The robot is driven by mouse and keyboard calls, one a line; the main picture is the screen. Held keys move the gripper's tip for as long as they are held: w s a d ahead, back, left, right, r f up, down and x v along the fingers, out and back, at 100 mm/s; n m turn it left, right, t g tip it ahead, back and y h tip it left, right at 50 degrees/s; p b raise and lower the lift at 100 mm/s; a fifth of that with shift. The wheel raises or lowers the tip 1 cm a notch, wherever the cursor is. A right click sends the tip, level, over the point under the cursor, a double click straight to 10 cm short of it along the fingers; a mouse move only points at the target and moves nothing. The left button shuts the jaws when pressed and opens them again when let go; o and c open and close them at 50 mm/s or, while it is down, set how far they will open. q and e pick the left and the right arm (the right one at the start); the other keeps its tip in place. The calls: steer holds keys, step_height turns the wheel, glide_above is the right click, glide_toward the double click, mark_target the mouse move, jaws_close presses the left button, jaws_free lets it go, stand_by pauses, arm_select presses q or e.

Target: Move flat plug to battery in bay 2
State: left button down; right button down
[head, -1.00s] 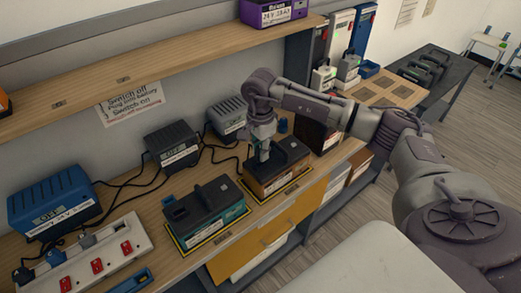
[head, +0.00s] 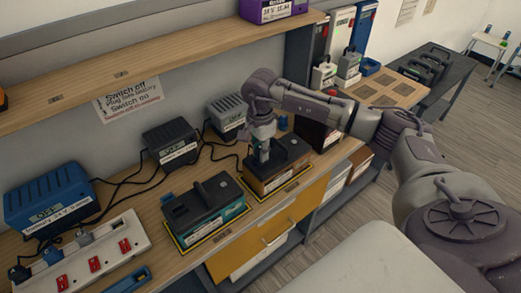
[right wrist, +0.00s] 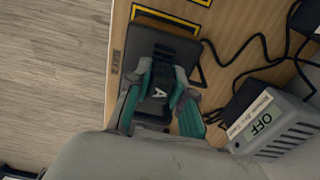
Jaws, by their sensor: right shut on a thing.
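My right gripper (head: 264,158) points down onto the dark top of the far battery (head: 268,182), which has orange-brown sides and stands in a yellow-outlined bay. In the right wrist view its fingers (right wrist: 158,90) are shut on a dark piece marked "A" (right wrist: 160,93), low over the black battery top (right wrist: 160,55). I cannot tell whether this piece is the flat plug or part of the battery. A second battery (head: 222,219), teal with a black top and handle, stands in the nearer yellow-outlined bay. My left gripper is out of view.
Blue (head: 50,200), black (head: 170,140) and grey (head: 226,115) chargers stand along the wall, with black cables loose on the bench. A white power strip (head: 110,250) with red switches lies at the lower left. A wooden shelf (head: 140,75) runs above.

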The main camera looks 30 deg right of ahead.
steer(key=shift+f, duration=0.15)
steer(key=c, duration=0.9)
jaws_free()
steer(key=shift+c, duration=0.2)
step_height(320, 180, up, 12)
